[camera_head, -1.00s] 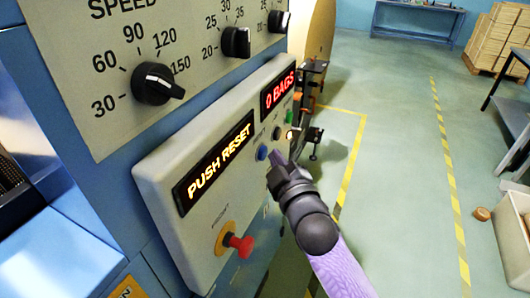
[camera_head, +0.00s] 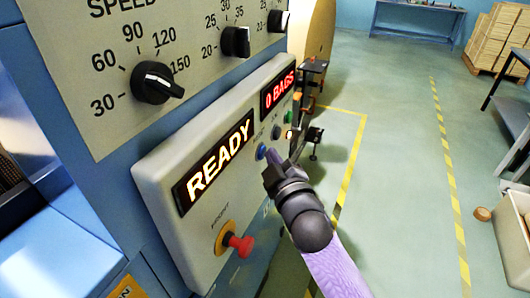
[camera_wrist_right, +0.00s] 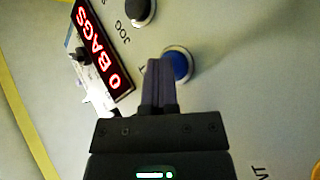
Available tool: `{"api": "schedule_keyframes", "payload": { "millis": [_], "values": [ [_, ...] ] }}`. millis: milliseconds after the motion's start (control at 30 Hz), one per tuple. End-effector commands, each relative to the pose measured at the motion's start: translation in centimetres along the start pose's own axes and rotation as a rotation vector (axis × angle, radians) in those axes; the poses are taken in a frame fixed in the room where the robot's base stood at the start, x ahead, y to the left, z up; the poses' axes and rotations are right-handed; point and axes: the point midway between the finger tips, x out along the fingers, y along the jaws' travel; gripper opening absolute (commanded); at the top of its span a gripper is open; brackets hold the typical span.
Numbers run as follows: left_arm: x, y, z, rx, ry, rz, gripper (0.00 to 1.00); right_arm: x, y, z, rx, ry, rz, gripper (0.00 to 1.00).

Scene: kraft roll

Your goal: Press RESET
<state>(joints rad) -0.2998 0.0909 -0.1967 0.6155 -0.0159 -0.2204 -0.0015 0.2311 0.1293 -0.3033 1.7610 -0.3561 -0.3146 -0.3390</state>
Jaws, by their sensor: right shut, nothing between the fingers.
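The blue button (camera_head: 261,151) is on the sloped grey control panel (camera_head: 160,166). Its label is too small and partly hidden to read. The wide display (camera_head: 216,163) reads READY in lit letters. My right gripper (camera_head: 271,156) is shut and empty, with its fingertips at the blue button. In the right wrist view the shut fingers (camera_wrist_right: 158,68) overlap the left edge of the blue button (camera_wrist_right: 179,64); whether they touch it or how far it is pressed I cannot tell. My left gripper is out of view.
A red knob (camera_head: 239,244) sticks out low on the panel. A second display (camera_head: 278,91) reads 0 BAGS. A black button (camera_wrist_right: 139,10) sits near the blue one. Dials (camera_head: 155,83) are above. Open floor lies right.

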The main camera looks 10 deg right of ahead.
Motion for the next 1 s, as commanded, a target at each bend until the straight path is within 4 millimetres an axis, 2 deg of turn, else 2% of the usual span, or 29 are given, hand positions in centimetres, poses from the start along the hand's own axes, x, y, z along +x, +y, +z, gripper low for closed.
{"api": "schedule_keyframes", "payload": {
  "millis": [433, 733, 1000],
  "values": [
    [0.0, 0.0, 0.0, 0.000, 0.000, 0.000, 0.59, 0.1, -0.1, -0.1, 0.000, 0.002, 0.000, 0.00],
    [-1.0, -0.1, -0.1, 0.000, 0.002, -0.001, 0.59, -0.9, 0.8, 0.5, -0.002, 0.001, 0.001, 0.00],
    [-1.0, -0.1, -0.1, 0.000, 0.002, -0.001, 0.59, -1.1, 0.8, 0.7, 0.000, 0.001, 0.001, 0.00]
  ]
}}
